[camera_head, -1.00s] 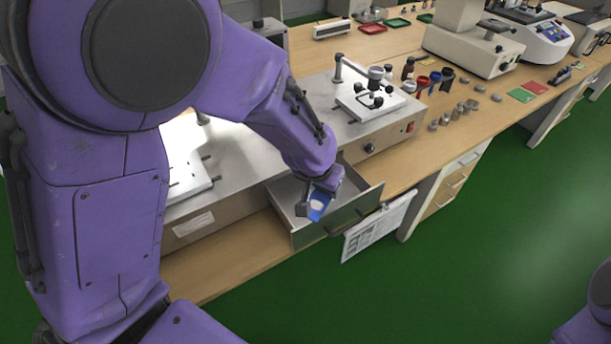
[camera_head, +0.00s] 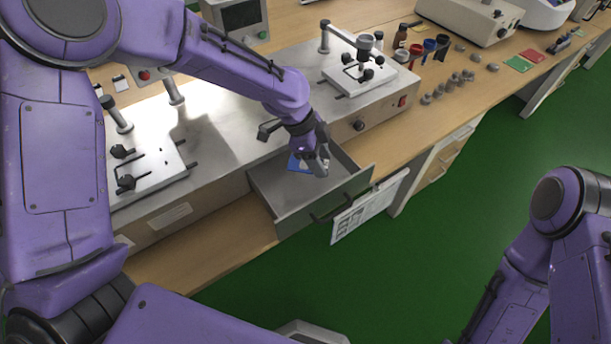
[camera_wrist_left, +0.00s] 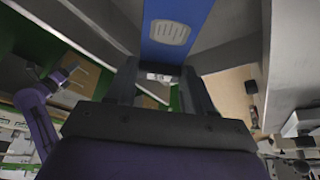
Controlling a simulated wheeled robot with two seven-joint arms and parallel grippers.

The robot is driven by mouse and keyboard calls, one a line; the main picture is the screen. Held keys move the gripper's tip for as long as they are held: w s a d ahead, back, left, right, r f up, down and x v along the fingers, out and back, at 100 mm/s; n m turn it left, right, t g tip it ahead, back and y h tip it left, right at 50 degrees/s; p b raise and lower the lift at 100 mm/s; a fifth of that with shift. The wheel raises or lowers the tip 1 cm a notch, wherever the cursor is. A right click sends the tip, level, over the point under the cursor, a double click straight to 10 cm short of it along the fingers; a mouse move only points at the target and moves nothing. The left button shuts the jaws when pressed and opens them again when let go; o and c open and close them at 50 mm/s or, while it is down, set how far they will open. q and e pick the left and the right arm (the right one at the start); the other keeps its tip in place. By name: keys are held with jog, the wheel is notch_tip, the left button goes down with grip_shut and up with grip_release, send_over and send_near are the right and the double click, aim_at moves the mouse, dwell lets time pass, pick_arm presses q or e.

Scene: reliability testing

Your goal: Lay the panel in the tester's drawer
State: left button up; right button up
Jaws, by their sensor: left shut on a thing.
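The panel (camera_head: 294,163) is blue; in the head view only a small part shows, behind the gripper at the drawer's inner end. In the left wrist view the blue panel (camera_wrist_left: 178,12) carries a pale rounded patch and extends from between the fingers. My left gripper (camera_head: 321,165) is shut on the panel, over the open drawer; the wrist view shows its fingers (camera_wrist_left: 160,82) on either side of it. The tester's drawer (camera_head: 285,193) is pulled out, its metal floor bare. Whether the panel touches the floor cannot be told. My right gripper is out of view.
The tester (camera_head: 225,140) has a metal top with clamp fixtures above the drawer. A printed sheet (camera_head: 368,207) hangs right of the drawer. Bottles, cups and small metal weights (camera_head: 453,85) stand on the bench at right. Green floor (camera_head: 440,270) is open in front.

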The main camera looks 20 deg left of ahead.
aim_at(323, 188)
pick_arm(q)
jog(key=f, duration=0.7)
jog(key=shift+s+f+p, duration=0.25)
jog(key=shift+s+p, duration=0.05)
jog(key=shift+p, duration=0.1)
jog(key=shift+w+f, duration=0.1)
jog(key=shift+f, duration=0.25)
jog(key=shift+f, duration=0.15)
jog(key=o, duration=0.7)
jog(key=shift+o, duration=0.2)
jog(key=b+v, duration=0.1)
jog(key=v, duration=1.1)
jog(key=shift+r, duration=0.3)
